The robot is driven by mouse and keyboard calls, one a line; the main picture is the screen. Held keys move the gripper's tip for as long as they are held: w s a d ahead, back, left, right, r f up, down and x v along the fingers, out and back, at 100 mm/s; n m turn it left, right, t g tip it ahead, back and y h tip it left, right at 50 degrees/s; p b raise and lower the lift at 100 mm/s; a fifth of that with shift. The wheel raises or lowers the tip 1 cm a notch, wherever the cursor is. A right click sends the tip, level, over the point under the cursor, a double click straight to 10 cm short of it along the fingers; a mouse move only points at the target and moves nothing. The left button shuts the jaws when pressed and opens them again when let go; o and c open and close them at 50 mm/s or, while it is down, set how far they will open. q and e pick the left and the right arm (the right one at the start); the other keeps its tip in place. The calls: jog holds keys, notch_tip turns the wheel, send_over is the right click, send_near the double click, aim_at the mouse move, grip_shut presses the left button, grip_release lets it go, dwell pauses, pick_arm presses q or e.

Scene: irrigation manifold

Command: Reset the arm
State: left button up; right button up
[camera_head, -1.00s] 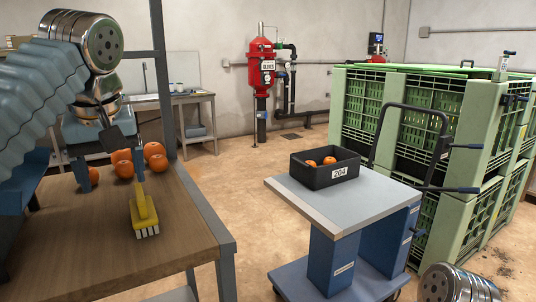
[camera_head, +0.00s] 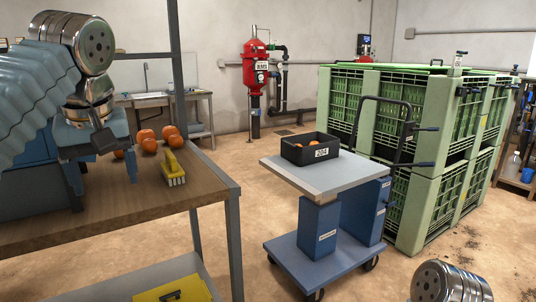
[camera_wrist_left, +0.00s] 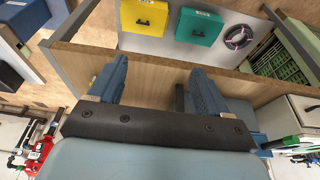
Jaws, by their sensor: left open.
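My right gripper is not in view; only a silver part of my own arm shows at the bottom right of the head view.
A yellow brush (camera_head: 173,170) and several oranges (camera_head: 149,145) lie on the wooden table (camera_head: 120,208). A yellow case (camera_wrist_left: 144,17) and a teal case (camera_wrist_left: 199,27) show below. A blue cart (camera_head: 300,180) carries a black crate (camera_head: 309,151). Green bins (camera_head: 417,150) stand right.

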pick_arm(q)
jog(key=w+d+f+m+h, duration=0.1)
jog(key=w+d+f+m, duration=0.1)
jog(key=w+d+f, duration=0.5)
jog(key=w+f+m, duration=0.2)
jog(key=w+f, duration=0.3)
jog(key=f, duration=0.7)
jog(key=w+d+f+m+g+h, duration=0.1)
jog(key=d+f, duration=0.2)
jog(key=f, duration=0.7)
jog(key=d+f+m+g+h, duration=0.1)
jog(key=d+f, duration=0.2)
jog(key=f, duration=0.7)
jog(key=s+d+f+h, duration=0.1)
jog(key=s+f, duration=0.4)
jog(key=f, duration=0.5)
jog(key=s+d+f+h, duration=0.1)
jog(key=s+d+f, duration=0.1)
jog(key=s+f, duration=0.5)
jog(key=s+f+n, duration=0.1)
jog(key=s+f, duration=1)
jog(key=s, duration=0.2)
jog(key=shift+h, duration=0.4)
jog(key=shift+o, duration=0.5)
